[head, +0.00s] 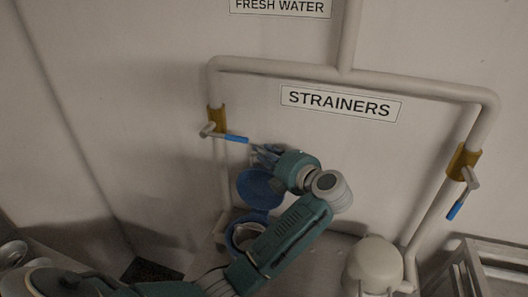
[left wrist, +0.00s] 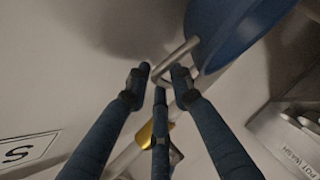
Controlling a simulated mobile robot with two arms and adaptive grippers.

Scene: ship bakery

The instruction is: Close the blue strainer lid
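The blue strainer lid (head: 258,188) stands raised above the open blue strainer body (head: 244,236) in the head view. Part of the lid (left wrist: 235,30) fills the upper right of the left wrist view. A pale metal bar (left wrist: 182,55) sticks out beside it, close to the fingertips. My left gripper (head: 264,152) is at the lid's upper edge, partly hidden by its own wrist. In the wrist view its fingers (left wrist: 160,80) are spread apart, with the bar near their tips; I cannot tell whether they touch it. My right gripper is not seen.
A pale closed strainer (head: 375,266) stands to the right. Pipes with a left blue-handled valve (head: 236,138) and a right one (head: 456,210) frame the wall. The left valve is close to my gripper. A metal rack (head: 490,272) is at lower right.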

